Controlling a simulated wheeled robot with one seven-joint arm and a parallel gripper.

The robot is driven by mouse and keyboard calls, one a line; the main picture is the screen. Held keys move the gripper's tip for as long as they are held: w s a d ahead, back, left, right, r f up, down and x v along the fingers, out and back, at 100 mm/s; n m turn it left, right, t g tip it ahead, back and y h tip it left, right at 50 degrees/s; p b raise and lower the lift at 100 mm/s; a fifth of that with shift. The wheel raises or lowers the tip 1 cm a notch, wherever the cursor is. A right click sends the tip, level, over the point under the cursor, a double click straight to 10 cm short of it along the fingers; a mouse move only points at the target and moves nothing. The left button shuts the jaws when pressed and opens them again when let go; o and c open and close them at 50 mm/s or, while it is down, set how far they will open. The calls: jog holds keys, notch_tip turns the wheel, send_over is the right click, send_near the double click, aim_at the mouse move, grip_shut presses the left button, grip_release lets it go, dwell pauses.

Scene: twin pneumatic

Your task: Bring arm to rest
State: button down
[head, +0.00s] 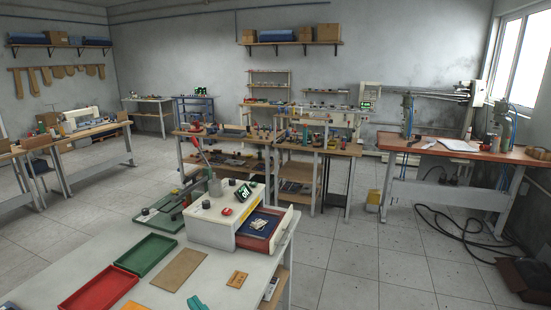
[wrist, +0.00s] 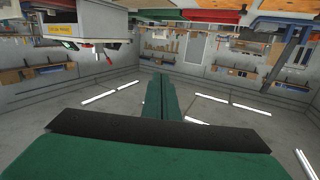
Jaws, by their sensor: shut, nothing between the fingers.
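My gripper (wrist: 161,82) shows in the wrist view as two long green fingers side by side, pointing away from the camera. The fingers are together with nothing between them. A dark bar crosses their base, and green surfaces lie below it. The wrist picture is upside down, with the ceiling lights low and the benches along the top. The gripper looks clear of the furniture, in open air.
In the head view a pale table (head: 230,262) stands close in front. It holds a white machine with an open drawer (head: 262,226), a red tray (head: 98,293), a green tray (head: 146,254) and a brown board (head: 179,270). Open tiled floor (head: 385,262) lies to the right.

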jog(key=s+d+f+m+t+h, duration=0.1)
jog(key=f, duration=0.1)
jog(key=s+d+f+m+h, duration=0.1)
jog(key=f+m, duration=0.1)
jog(key=f, duration=0.1)
jog(key=s+d+f+m+t+h, duration=0.1)
jog(key=f+m, duration=0.1)
jog(key=f, duration=0.1)
jog(key=shift+d+t, duration=0.25)
jog(key=shift+t, duration=0.05)
jog(key=s+d+f+m+h, duration=0.4)
jog(key=s+d+f+h, duration=0.25)
jog(key=s+f, duration=0.5)
jog(key=s+d, duration=0.4)
jog(key=s, duration=0.7)
jog(key=s+d+n+h, duration=0.1)
jog(key=s+d, duration=0.2)
jog(key=s, duration=0.8)
jog(key=shift+d+f+n, duration=0.3)
jog(key=shift+d+f, duration=0.05)
jog(key=shift+f, duration=0.05)
jog(key=shift+s+h, duration=0.1)
jog(key=shift+h, duration=0.15)
jog(key=shift+s, duration=0.1)
